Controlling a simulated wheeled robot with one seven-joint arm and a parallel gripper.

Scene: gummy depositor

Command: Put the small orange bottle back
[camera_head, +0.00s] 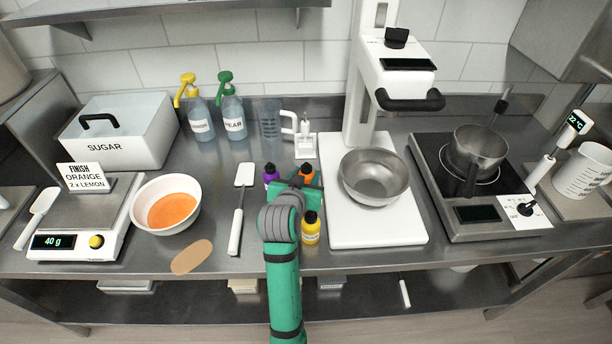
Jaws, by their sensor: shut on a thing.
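The small orange bottle (307,173) is near the middle of the steel counter, between the purple bottle and the mixer's white base. Its orange top shows just beyond my gripper (303,184); its lower part is hidden by the gripper. My gripper is shut on the orange bottle. I cannot tell whether the bottle touches the counter. The small purple bottle (270,174) stands close on the left of the gripper. The small yellow bottle (311,229) stands nearer the front, just right of my wrist.
A steel bowl (375,181) sits on the white mixer base (372,234) at right. A white spatula (238,216) lies left of my arm, beside a bowl of orange mix (140,194). A jug (270,120) and a small white device (304,144) stand behind.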

